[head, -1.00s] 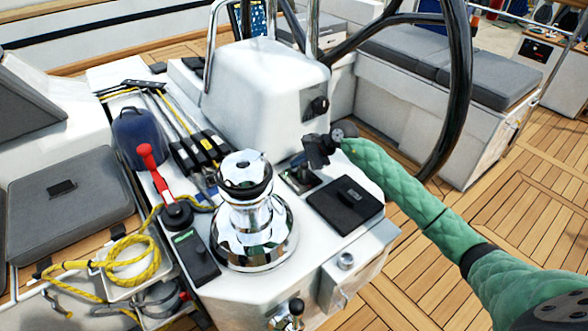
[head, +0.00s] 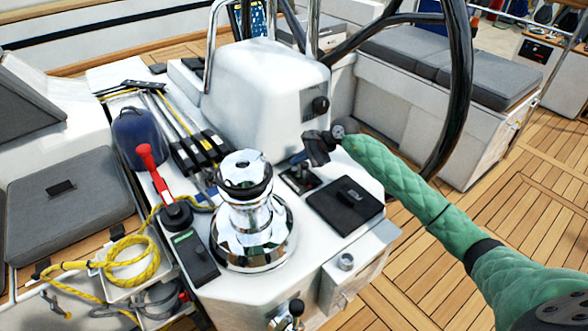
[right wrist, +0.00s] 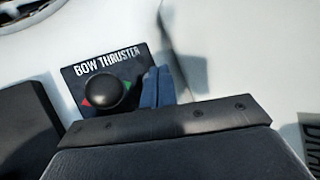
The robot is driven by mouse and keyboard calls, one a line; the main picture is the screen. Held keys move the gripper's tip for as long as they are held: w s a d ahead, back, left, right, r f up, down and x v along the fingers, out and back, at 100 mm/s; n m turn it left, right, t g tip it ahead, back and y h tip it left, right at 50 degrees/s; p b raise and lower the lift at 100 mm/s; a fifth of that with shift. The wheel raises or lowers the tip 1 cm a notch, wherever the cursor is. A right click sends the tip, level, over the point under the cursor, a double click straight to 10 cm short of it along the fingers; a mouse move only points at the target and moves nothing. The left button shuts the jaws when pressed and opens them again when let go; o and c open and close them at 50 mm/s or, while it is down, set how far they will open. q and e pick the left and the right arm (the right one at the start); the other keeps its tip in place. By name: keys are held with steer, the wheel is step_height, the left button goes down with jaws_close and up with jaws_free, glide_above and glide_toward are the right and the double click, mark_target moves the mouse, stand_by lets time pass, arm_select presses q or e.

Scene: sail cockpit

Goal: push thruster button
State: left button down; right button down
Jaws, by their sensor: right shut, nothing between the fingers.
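The bow thruster panel (right wrist: 72,74) is a small dark plate lettered BOW THRUSTER. A round black knob (right wrist: 104,92) stands on it, between a red and a green arrow mark. In the head view the panel (head: 297,182) lies between the chrome winch and the white pedestal, partly below my right gripper. My right gripper (head: 300,159) is shut and empty, just above the panel. In the right wrist view its bluish fingers (right wrist: 157,87) are together, just right of the knob. I cannot tell whether they touch it. My left gripper is not in view.
The chrome winch (head: 250,215) stands left of the panel. A black hatch cover (head: 345,204) lies to its right, and the white pedestal (head: 262,95) and steering wheel (head: 457,90) rise behind. A red-handled lever (head: 152,172) and yellow rope (head: 130,260) are at left.

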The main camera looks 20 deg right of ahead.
steer(key=shift+r, duration=0.1)
steer(key=shift+r, duration=2.9)
